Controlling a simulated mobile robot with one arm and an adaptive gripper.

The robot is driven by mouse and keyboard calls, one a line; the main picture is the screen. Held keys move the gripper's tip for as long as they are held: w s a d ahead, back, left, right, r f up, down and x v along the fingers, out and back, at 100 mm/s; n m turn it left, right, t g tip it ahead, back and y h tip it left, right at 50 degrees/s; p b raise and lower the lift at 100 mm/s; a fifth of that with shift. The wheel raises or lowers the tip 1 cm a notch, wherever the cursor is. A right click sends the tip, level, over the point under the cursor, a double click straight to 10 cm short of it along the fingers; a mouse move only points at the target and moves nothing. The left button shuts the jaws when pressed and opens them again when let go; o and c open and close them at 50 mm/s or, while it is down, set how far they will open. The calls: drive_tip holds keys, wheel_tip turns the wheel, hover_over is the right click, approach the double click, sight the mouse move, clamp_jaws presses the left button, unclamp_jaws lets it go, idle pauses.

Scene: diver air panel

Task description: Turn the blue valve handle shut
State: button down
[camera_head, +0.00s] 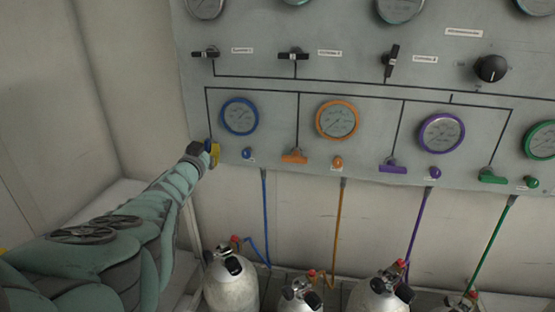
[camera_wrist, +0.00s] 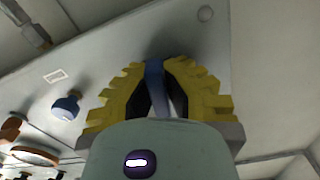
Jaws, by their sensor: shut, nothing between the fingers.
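The blue valve handle (camera_head: 208,145) is at the lower left edge of the grey panel, mostly hidden behind my gripper (camera_head: 214,154) in the head view. In the wrist view the blue handle (camera_wrist: 154,78) shows as a narrow upright bar, seen between the yellow toothed fingers of my gripper (camera_wrist: 163,66). The fingers lean together at their tips and are shut, with nothing gripped. They are right at the handle; whether they touch it I cannot tell.
A blue knob (camera_head: 247,153) and a blue-rimmed gauge (camera_head: 240,116) are right of the handle. Orange (camera_head: 295,157), purple (camera_head: 393,168) and green (camera_head: 492,176) handles follow along the panel. Gas cylinders (camera_head: 230,283) and coloured hoses are below. A pale wall (camera_head: 130,80) is at left.

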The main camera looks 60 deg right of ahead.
drive_tip(key=m, duration=0.3)
drive_tip(key=shift+w+r, duration=0.1)
drive_tip(key=m, duration=0.4)
drive_tip(key=m+b, duration=0.1)
drive_tip(key=m, duration=0.3)
drive_tip(key=shift+m, duration=0.3)
drive_tip(key=m+b, duration=0.1)
drive_tip(key=m, duration=0.3)
drive_tip(key=shift+r, duration=0.15)
drive_tip(key=shift+m, duration=0.3)
drive_tip(key=c, duration=1.7)
unclamp_jaws()
drive_tip(key=o, duration=0.7)
drive_tip(key=shift+a, duration=0.1)
